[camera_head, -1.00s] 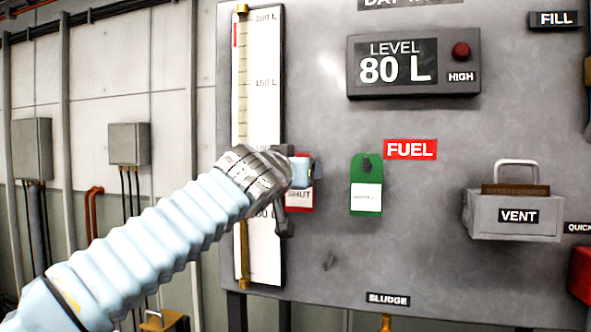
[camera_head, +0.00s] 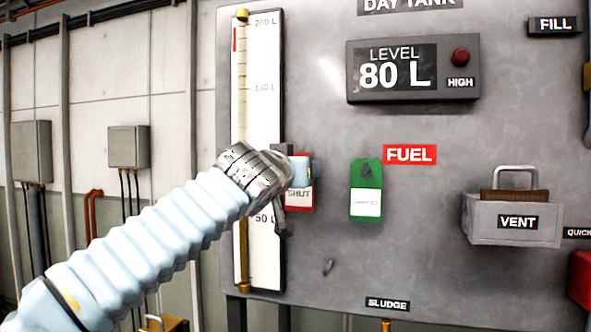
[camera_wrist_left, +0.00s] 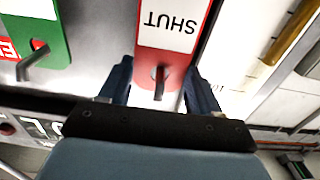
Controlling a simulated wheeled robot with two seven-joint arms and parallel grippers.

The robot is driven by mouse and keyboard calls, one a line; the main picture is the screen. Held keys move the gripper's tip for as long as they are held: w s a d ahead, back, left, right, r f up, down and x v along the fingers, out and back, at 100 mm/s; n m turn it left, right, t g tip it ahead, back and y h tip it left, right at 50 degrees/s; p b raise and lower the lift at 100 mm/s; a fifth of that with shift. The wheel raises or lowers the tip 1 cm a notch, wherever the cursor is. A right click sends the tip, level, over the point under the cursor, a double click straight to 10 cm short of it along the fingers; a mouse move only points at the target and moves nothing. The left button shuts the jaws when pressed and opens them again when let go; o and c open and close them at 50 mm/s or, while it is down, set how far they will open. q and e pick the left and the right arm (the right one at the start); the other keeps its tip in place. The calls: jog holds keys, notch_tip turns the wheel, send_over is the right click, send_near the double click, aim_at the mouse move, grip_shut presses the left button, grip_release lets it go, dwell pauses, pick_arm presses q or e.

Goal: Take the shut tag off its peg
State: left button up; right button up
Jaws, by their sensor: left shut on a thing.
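The shut tag, red and white, shows at the left part of the grey panel in the head view (camera_head: 299,196), partly hidden by my left gripper (camera_head: 290,185). In the left wrist view the shut tag (camera_wrist_left: 172,30) appears upside down between the two fingers of my left gripper (camera_wrist_left: 160,85). The gripper is shut on its side edges. A dark peg (camera_wrist_left: 159,84) shows at the hole in the tag's red end; the tag appears to be still around it. My right gripper is in neither view.
A green tag (camera_head: 366,190) hangs on its own peg to the right. The level gauge (camera_head: 262,120) stands close on the left. A small bare peg (camera_head: 328,267) sticks out below. The vent box (camera_head: 515,218) juts out at the right.

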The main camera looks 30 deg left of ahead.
pick_arm(q)
jog(key=shift+r+b+v, duration=0.2)
jog(key=shift+b+v, duration=0.2)
jog(key=shift+v, duration=1)
jog(key=shift+s, duration=0.1)
jog(key=shift+b+v, duration=0.55)
jog(key=shift+v, duration=1.35)
jog(key=shift+r, duration=0.15)
jog(key=b+v, duration=0.1)
jog(key=v, duration=0.4)
jog(key=shift+d, duration=0.1)
